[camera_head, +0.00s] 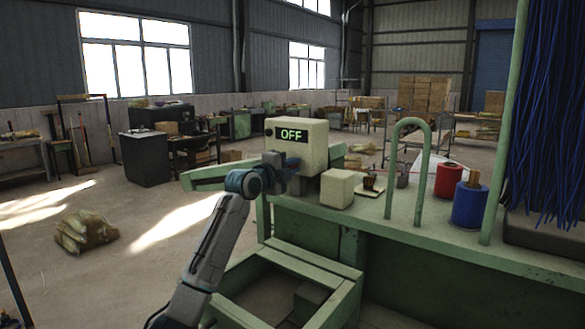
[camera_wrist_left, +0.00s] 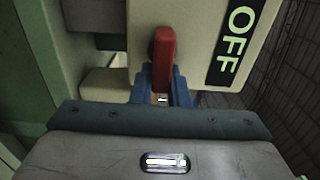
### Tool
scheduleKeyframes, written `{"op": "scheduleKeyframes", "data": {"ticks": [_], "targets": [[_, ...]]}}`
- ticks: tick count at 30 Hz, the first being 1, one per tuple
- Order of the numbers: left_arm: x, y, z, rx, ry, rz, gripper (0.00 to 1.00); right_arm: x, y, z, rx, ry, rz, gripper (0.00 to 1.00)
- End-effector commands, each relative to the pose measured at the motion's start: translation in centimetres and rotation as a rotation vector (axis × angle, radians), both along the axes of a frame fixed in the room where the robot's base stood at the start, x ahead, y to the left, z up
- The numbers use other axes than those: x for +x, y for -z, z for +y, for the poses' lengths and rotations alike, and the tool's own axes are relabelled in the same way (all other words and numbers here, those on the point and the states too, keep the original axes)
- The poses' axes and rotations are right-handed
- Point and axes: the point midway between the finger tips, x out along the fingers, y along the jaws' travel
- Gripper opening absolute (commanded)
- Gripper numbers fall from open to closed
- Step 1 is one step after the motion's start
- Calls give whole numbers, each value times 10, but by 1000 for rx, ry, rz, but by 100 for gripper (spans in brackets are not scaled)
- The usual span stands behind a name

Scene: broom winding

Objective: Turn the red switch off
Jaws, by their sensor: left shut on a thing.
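The red switch (camera_wrist_left: 163,58) is a red lever on a cream box, seen in the left wrist view just beyond my fingertips. The cream switch box (camera_head: 311,143) stands on the green bench in the head view, with a dark display (camera_head: 291,135) reading OFF in green. My left gripper (camera_wrist_left: 162,92) has its blue fingers on both sides of the lower end of the red lever, shut on it. In the head view my left gripper (camera_head: 289,168) is at the box's front, and the lever is hidden there. My right gripper is not in view.
The green bench (camera_head: 440,235) carries a small cream block (camera_head: 337,188), a green hoop (camera_head: 392,165), a red spool (camera_head: 448,180) and a blue spool (camera_head: 469,203). Blue bristles (camera_head: 550,110) hang at the right. A straw bundle (camera_head: 85,231) lies on the floor at left.

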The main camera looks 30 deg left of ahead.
Motion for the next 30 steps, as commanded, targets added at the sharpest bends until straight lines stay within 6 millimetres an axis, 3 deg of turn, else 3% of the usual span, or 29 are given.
{"op": "scheduleKeyframes", "data": {"ticks": [14,15,18,30], "targets": [[0,2,1,17,-2,3,0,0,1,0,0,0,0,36],[0,1,1,17,-2,2,16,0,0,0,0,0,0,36],[0,1,1,17,-2,1,36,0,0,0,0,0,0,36],[-8,2,2,18,-2,-2,36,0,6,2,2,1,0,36]]}}
